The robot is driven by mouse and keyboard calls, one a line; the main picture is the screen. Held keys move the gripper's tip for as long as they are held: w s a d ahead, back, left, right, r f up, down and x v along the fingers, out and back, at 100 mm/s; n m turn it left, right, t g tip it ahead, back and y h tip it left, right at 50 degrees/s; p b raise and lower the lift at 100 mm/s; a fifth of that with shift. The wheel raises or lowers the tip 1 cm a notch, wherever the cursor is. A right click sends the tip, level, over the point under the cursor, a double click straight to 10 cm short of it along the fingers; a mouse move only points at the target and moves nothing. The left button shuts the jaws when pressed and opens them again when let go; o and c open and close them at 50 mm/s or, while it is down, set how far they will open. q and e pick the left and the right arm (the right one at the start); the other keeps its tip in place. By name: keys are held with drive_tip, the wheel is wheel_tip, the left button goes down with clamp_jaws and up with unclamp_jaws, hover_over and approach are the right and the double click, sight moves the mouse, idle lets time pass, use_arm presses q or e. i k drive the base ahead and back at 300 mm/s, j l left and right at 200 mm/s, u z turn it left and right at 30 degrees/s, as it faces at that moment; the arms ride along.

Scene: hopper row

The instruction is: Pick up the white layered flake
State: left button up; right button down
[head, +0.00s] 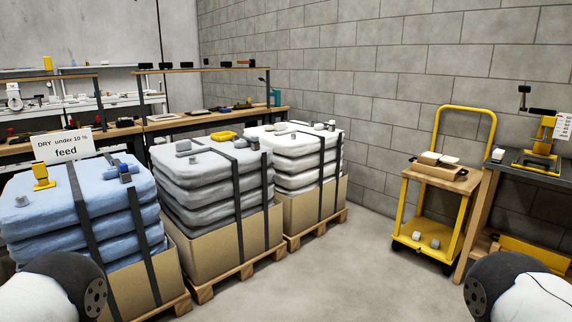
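I cannot single out the white layered flake with certainty. A small flat white piece (448,159) lies in the wooden tray (462,181) on top of the yellow cart, beside a beige block (429,158). Small pale pieces (281,127) also lie on top of the white sack stack (296,166); their layering is too small to tell. Only black and white links of my two arms show, at the lower left and lower right corners. Neither gripper is in view.
Blue (103,203) and grey (208,180) strapped sack stacks stand in cardboard boxes on pallets, left of the white stack. The yellow cart (426,238) stands by the block wall, next to a workbench (520,160). Open floor (345,270) lies between stacks and cart.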

sight(291, 130)
drive_tip(key=i+l, duration=0.2)
drive_tip(key=i, duration=0.3)
drive_tip(key=i+l, duration=0.15)
drive_tip(key=i, duration=0.35)
drive_tip(key=i+l+z, duration=0.1)
drive_tip(key=i, duration=0.4)
drive_tip(key=i+l, duration=0.2)
drive_tip(key=i, duration=0.3)
